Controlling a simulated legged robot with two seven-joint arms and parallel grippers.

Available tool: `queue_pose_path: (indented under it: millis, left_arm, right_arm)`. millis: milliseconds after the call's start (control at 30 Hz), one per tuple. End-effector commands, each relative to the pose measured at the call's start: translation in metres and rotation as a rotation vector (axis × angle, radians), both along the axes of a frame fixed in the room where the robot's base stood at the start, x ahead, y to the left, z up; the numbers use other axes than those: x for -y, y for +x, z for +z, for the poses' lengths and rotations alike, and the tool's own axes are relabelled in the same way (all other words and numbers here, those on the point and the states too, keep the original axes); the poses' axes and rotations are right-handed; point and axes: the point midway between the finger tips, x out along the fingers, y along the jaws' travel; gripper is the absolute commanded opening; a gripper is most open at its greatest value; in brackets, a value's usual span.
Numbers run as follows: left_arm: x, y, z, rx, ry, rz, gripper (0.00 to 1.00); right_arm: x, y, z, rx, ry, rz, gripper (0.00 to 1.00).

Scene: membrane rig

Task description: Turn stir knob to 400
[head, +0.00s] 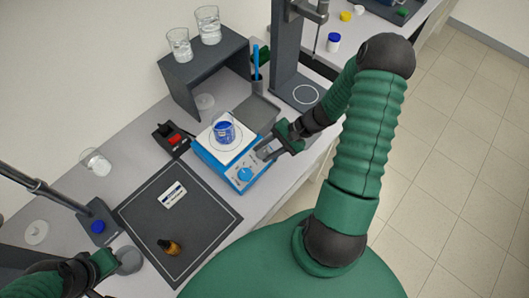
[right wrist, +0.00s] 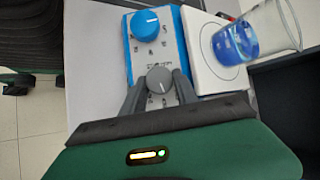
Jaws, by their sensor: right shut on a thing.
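The blue hotplate stirrer (head: 208,160) has a white square top (head: 222,146) and two knobs on its sloped front panel. In the right wrist view, a grey knob (right wrist: 159,80) with a pale pointer line sits between my right gripper's fingers (right wrist: 159,92), which are shut on its sides. The blue knob (right wrist: 145,23) is beside it, and it also shows in the head view (head: 245,174). In the head view my right gripper (head: 267,150) hides the grey knob. The dial numbers are too small to read. My left gripper (head: 118,262) is at the lower left, its jaws unclear.
A beaker of blue liquid (head: 224,131) stands on the white top. A dark mat (head: 205,215) with a small label card (head: 173,195) and amber bottle (head: 169,247) lies in front. A dark stand (head: 285,60) rises behind my right gripper.

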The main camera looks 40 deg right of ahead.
Motion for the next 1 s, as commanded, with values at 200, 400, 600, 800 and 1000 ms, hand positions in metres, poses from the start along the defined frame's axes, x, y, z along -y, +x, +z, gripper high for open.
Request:
queue_pose_path:
  millis: [200,400,600,800,1000]
  left_arm:
    - [0.0,0.0,-0.011,0.0,0.0,0.0,0.0]
    - [0.0,0.0,-0.015,0.0,0.0,0.0,0.0]
    - [0.0,0.0,-0.016,0.0,0.0,0.0,0.0]
    - [0.0,0.0,-0.016,0.0,0.0,0.0,0.0]
    - [0.0,0.0,-0.016,0.0,0.0,0.0,0.0]
  right_arm:
    - [0.002,-0.001,-0.002,-0.005,0.075,-0.117,0.0]
    - [0.002,-0.001,-0.002,-0.009,0.116,-0.179,0.0]
    - [0.002,-0.001,-0.001,-0.009,0.134,-0.205,0.0]
    - [0.002,-0.001,-0.001,-0.01,0.137,-0.208,0.0]
    - [0.002,-0.001,-0.001,-0.01,0.136,-0.207,0.37]
